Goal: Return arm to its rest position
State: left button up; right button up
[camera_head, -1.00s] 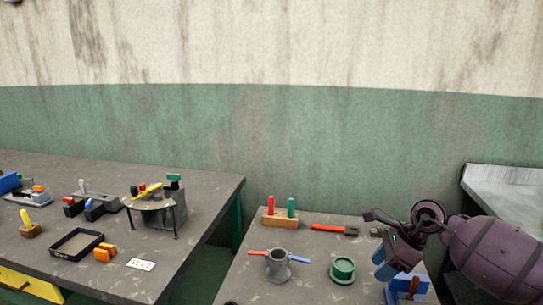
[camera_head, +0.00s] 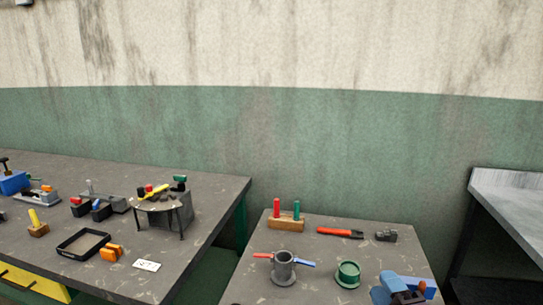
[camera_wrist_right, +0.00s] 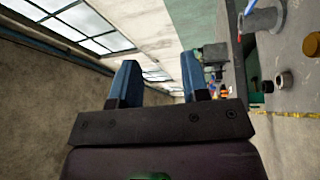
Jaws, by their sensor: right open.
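My right gripper (camera_wrist_right: 160,78) shows in the right wrist view with its two blue fingers apart and nothing between them. In the head view only a little of what seems to be my right gripper (camera_head: 388,290) shows at the bottom right, low in front of the right table. It overlaps a blue fixture (camera_head: 420,284) there, so where one ends and the other begins is hard to tell. The rest of the right arm is out of the head view. My left gripper is in neither view.
The right table (camera_head: 325,262) bears a wooden block with red and green pegs (camera_head: 285,221), a red-handled tool (camera_head: 340,232), a grey cylinder (camera_head: 283,268) and a green ring (camera_head: 347,273). The left table (camera_head: 110,280) holds several fixtures and a black tray (camera_head: 84,244).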

jog(key=s+d+f+m+g+h, duration=0.4)
jog(key=s+d+f+m+h, duration=0.25)
jog(key=m, duration=0.35)
jog(key=s+a+f+m+g+y, duration=0.1)
jog(key=s+f+m+g, duration=0.4)
jog(key=s, duration=0.6)
jog(key=s+f+m+g, duration=0.4)
jog(key=s+g, duration=0.3)
jog(key=s, duration=0.4)
jog(key=w+f+n+t+y, duration=0.1)
jog(key=w+f+t, duration=0.6)
jog(key=f, duration=0.4)
jog(key=shift+w+t, duration=0.35)
jog(key=shift+t, duration=0.05)
